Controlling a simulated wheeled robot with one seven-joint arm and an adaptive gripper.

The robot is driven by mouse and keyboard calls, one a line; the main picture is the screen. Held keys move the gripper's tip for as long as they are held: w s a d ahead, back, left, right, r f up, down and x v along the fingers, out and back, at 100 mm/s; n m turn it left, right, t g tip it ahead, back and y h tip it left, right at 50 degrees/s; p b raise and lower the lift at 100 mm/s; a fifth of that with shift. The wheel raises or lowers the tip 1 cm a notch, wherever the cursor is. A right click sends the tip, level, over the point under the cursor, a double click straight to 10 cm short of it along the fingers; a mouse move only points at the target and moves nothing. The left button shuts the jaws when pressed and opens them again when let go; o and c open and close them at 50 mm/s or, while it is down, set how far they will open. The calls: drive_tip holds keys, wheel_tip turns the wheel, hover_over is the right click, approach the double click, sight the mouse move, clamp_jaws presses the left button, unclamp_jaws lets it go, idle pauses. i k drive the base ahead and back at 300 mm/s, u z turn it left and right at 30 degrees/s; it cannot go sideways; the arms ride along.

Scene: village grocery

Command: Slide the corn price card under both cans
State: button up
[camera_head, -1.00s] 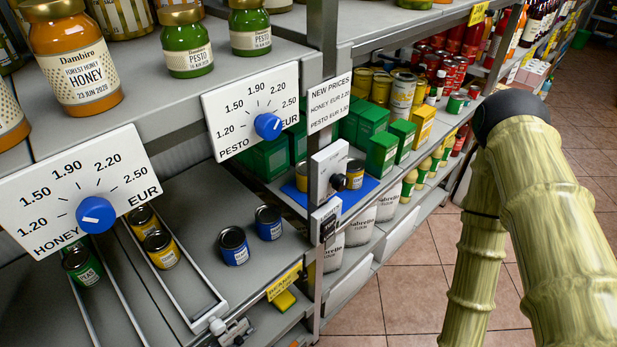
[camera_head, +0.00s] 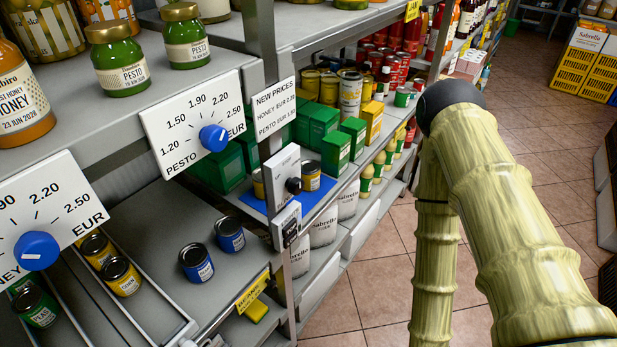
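Two yellow-labelled cans, the far one (camera_head: 97,248) and the near one (camera_head: 120,276), stand in a rail-sided lane on the lower shelf at the left. Two blue-labelled cans (camera_head: 195,262) (camera_head: 229,234) stand apart on the bare shelf to their right. A yellow price card (camera_head: 252,291) hangs at the shelf's front edge; I cannot read its print surely. I cannot make out a corn price card. My arm crosses the right side and runs out at the bottom. My gripper is out of view.
A green can (camera_head: 35,306) stands left of the yellow cans. Dial panels for honey (camera_head: 70,205) and pesto (camera_head: 175,130) hang above. A shelf post, a switch box (camera_head: 283,178) and a blue mat (camera_head: 318,200) lie right. The tiled aisle (camera_head: 375,285) shows free floor.

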sight(400, 130)
drive_tip(key=u, duration=0.05)
drive_tip(key=k, duration=0.35)
drive_tip(key=z, duration=1.05)
drive_tip(key=i, duration=0.65)
drive_tip(key=u, duration=0.7)
drive_tip(key=i, duration=0.7)
drive_tip(key=u, duration=0.75)
